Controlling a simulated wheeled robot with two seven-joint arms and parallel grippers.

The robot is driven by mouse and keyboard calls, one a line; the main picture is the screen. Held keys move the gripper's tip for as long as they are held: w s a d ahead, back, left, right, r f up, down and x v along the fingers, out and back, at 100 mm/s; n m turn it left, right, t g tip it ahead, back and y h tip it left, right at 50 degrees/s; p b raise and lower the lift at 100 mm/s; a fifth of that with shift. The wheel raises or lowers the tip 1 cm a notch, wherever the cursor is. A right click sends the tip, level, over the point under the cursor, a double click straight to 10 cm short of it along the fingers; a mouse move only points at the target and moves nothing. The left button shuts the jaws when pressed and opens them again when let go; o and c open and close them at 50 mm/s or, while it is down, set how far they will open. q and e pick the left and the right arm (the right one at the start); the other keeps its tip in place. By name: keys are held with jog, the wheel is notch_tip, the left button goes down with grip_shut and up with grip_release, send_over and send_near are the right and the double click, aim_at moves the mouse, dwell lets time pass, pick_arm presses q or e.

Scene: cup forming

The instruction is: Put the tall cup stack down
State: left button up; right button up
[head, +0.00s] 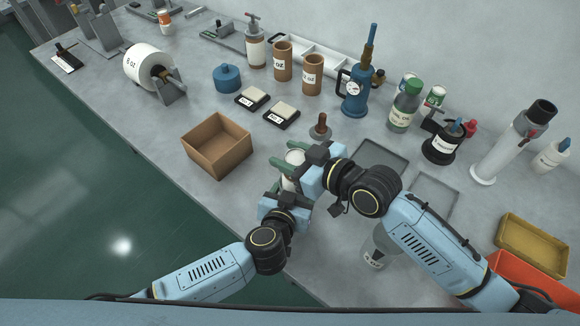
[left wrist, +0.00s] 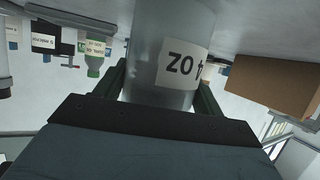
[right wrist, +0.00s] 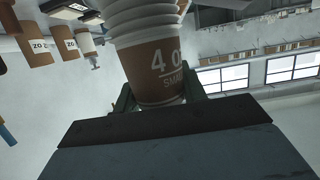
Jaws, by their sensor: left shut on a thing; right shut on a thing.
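A stack of nested paper cups, with white rims and a brown "4 oz small" band, is held upside down by my right gripper (right wrist: 160,95); the stack fills the right wrist view (right wrist: 150,45). Only a pale bit of the stack (head: 294,157) shows in the head view. My right gripper (head: 296,158) is shut on it. My left gripper (head: 288,190), just below and nearer, is shut on a clear cylinder with a white "4 oz" label (left wrist: 160,60). The cylinder's far end is cut off. I cannot tell whether stack and cylinder touch.
An open cardboard box (head: 218,146) stands to the left. Two small scales (head: 253,97) and a brown-handled tamper (head: 320,127) lie behind. Grey trays (head: 381,158) are to the right. A clear labelled container (head: 378,248) stands under my right arm.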

jog(key=shift+f, duration=2.25)
jog(key=shift+f, duration=0.1)
jog(key=o, duration=1.2)
jog(key=shift+o, duration=0.2)
pick_arm(q)
jog(key=o, duration=1)
pick_arm(e)
jog(key=v, duration=0.7)
jog(key=shift+d, duration=0.2)
pick_arm(q)
jog(key=shift+s, duration=0.1)
pick_arm(e)
jog(key=shift+s, duration=0.15)
